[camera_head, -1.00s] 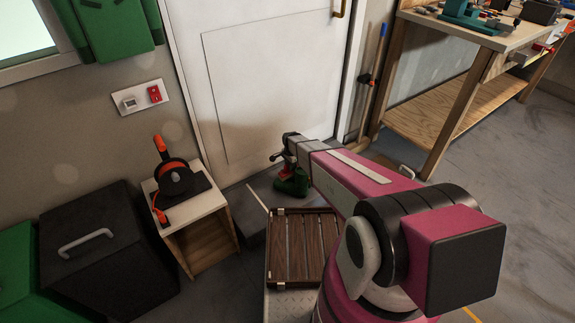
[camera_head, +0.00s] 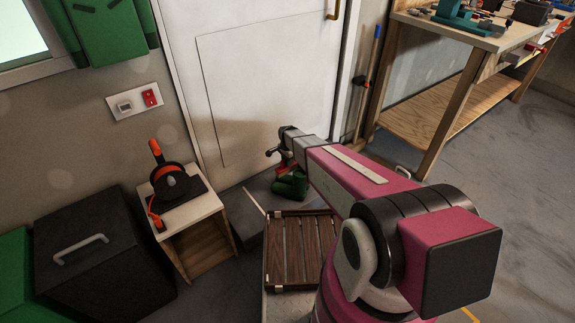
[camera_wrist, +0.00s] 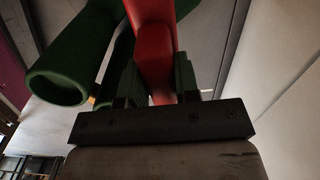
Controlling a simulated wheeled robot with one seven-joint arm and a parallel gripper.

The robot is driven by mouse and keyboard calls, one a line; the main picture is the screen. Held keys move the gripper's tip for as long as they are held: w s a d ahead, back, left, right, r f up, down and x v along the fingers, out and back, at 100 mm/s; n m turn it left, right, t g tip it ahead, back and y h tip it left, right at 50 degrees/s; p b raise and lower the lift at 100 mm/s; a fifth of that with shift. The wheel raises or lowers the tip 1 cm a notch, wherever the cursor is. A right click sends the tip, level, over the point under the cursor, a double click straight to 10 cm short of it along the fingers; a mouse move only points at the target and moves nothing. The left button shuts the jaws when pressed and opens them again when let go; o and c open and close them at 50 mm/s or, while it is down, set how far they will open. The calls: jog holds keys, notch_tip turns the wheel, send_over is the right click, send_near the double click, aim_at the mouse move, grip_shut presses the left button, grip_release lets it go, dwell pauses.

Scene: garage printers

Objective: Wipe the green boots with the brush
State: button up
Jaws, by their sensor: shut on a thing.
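My gripper (camera_wrist: 156,84) is shut on a red brush (camera_wrist: 152,42) in the wrist view, with a dark green finger on each side of it. The brush's far end runs out of the top of that view. The green boots (camera_wrist: 62,72) are just left of the brush, with one round boot opening facing the camera. The brush shows there as a small red patch (camera_head: 284,169). I cannot tell whether it touches the boots.
A slatted wooden rack (camera_head: 300,250) is in front of the boots. A small cabinet (camera_head: 203,222) with an orange and black reel stands left, beside a black box (camera_head: 95,255). The white door (camera_head: 255,75) is behind. A workbench (camera_head: 440,95) stands right, with open floor before it.

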jog(key=shift+r, duration=0.35)
jog(key=shift+r, duration=1.55)
